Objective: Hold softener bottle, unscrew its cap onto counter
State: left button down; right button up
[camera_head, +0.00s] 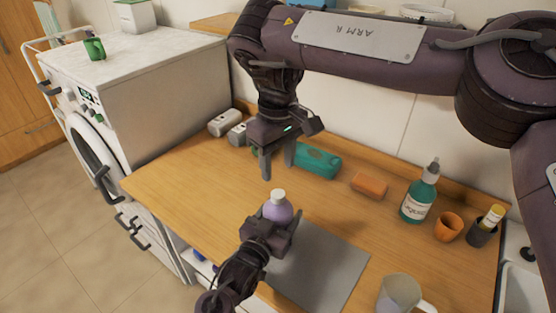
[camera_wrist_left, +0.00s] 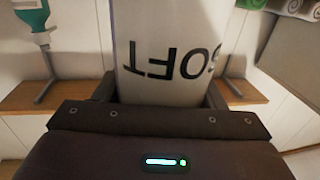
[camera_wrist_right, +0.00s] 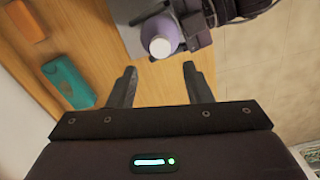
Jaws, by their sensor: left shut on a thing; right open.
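The softener bottle (camera_head: 277,210) is purple with a white cap (camera_head: 278,194) on top, standing roughly upright over the counter by the grey mat (camera_head: 325,268). My left gripper (camera_head: 272,232) is shut around its body. In the left wrist view the bottle (camera_wrist_left: 175,50) fills the space between the fingers, with "SOFT" lettering upside down. My right gripper (camera_head: 277,163) is open and empty above the bottle, fingers pointing down. In the right wrist view the cap (camera_wrist_right: 160,47) lies beyond the two open fingers (camera_wrist_right: 158,85), apart from them. The bottle's base is hidden.
The wooden counter (camera_head: 180,178) holds a teal case (camera_head: 317,161), an orange block (camera_head: 369,185), a green pump bottle (camera_head: 419,195), an orange cup (camera_head: 448,227) and a pale mug (camera_head: 400,293). A washing machine (camera_head: 160,90) stands left. The counter's left part is clear.

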aim_at(278, 193)
jog(key=shift+m, duration=0.9)
jog(key=shift+f, duration=0.2)
notch_tip(278, 193, down, 8)
jog(key=shift+r, duration=0.2)
